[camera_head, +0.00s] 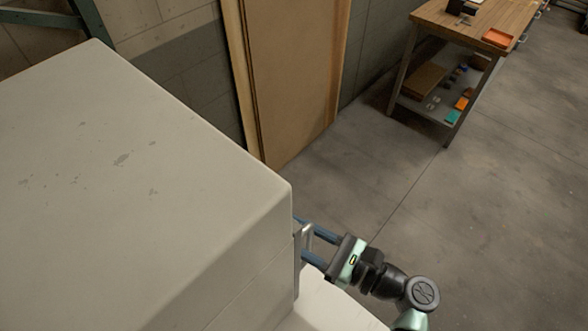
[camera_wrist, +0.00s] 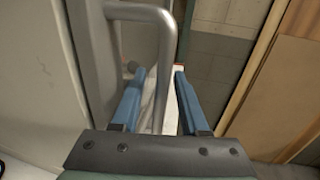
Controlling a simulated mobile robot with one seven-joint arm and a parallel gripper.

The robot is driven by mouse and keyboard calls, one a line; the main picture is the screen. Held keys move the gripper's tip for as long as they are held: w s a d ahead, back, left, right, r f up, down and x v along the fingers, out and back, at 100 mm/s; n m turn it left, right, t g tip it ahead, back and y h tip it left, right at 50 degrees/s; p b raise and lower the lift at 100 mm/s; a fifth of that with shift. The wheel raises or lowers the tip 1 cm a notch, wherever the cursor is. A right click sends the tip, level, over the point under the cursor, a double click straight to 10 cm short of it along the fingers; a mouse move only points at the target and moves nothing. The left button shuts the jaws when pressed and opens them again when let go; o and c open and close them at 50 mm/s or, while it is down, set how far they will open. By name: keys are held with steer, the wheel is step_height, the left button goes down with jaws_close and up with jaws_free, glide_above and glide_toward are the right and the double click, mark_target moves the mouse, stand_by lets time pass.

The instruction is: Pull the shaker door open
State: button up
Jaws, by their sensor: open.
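The shaker (camera_head: 130,170) is a large off-white box filling the left of the head view. Its door is on the side facing right, seen nearly edge-on there; a pale panel of it (camera_wrist: 30,80) shows at left in the wrist view. A metal bar handle (camera_head: 306,238) stands out from that side; in the wrist view the handle (camera_wrist: 166,70) is a grey U-shaped bar. My gripper (camera_head: 302,238) is at the handle, its blue fingers open. In the wrist view the handle's upright bar lies between the fingers (camera_wrist: 155,80); contact cannot be told. No door gap is visible.
A wooden workbench (camera_head: 470,22) with a lower shelf stands at the back right. A wooden panel (camera_head: 295,75) leans at the grey block wall. The concrete floor (camera_head: 480,220) right of the shaker is open. A white surface (camera_head: 325,308) lies below my gripper.

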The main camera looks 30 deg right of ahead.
jaws_close()
stand_by(1.5)
